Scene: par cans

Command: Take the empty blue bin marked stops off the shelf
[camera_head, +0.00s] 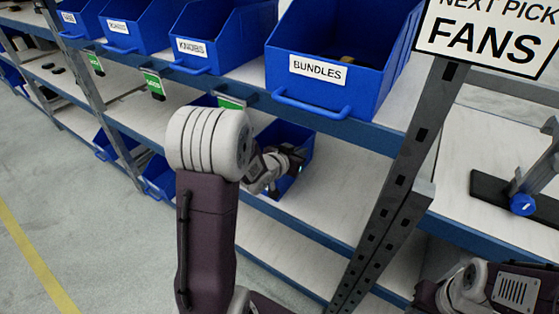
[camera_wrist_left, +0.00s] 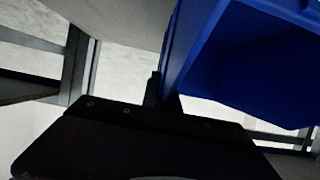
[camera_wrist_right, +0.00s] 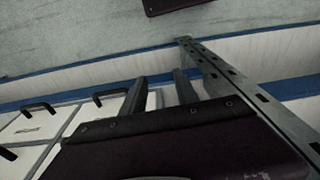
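A blue bin (camera_head: 284,132) sits on the middle shelf, below the bin labelled BUNDLES. No stops label is readable on it, and my left arm hides part of it. My left gripper (camera_head: 292,160) is at this bin. In the left wrist view, the blue bin (camera_wrist_left: 255,60) fills the upper right and the inside that shows looks empty. The left gripper's fingers (camera_wrist_left: 162,95) are close together with the bin's wall between them. My right gripper (camera_wrist_right: 160,90) is open and empty, with a gap between its fingers, in the right wrist view.
The BUNDLES bin (camera_head: 335,60) and other labelled blue bins stand on the shelf above. A slotted grey upright (camera_head: 400,170) rises right of the bin, with a FANS sign (camera_head: 485,35) on top. Bare shelf lies right of the bin. The aisle floor (camera_head: 90,230) is clear.

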